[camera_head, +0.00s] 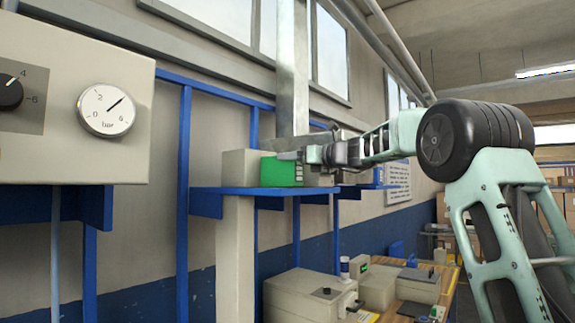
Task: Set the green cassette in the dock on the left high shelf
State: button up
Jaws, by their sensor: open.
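The green cassette (279,172) stands upright on the blue high shelf (262,190), against the beige dock block (236,167) on its left. How deeply it sits in the dock cannot be seen. My gripper (295,156) is open, with its fingertips at the cassette's upper right edge. The fingers are small and partly overlap the cassette, so contact cannot be made out. My arm reaches in from the right at about shelf height.
A grey panel with a pressure gauge (107,109) and a black knob (10,92) fills the upper left. Blue posts (184,190) carry the shelves. Below, a wooden bench (437,277) bears several grey boxes. A metal post (292,70) rises behind the cassette.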

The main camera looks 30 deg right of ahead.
jog(key=b+v, duration=0.2)
jog(key=v, duration=0.6)
jog(key=shift+s+b, duration=0.2)
jog(key=shift+b, duration=0.1)
jog(key=shift+d, duration=0.1)
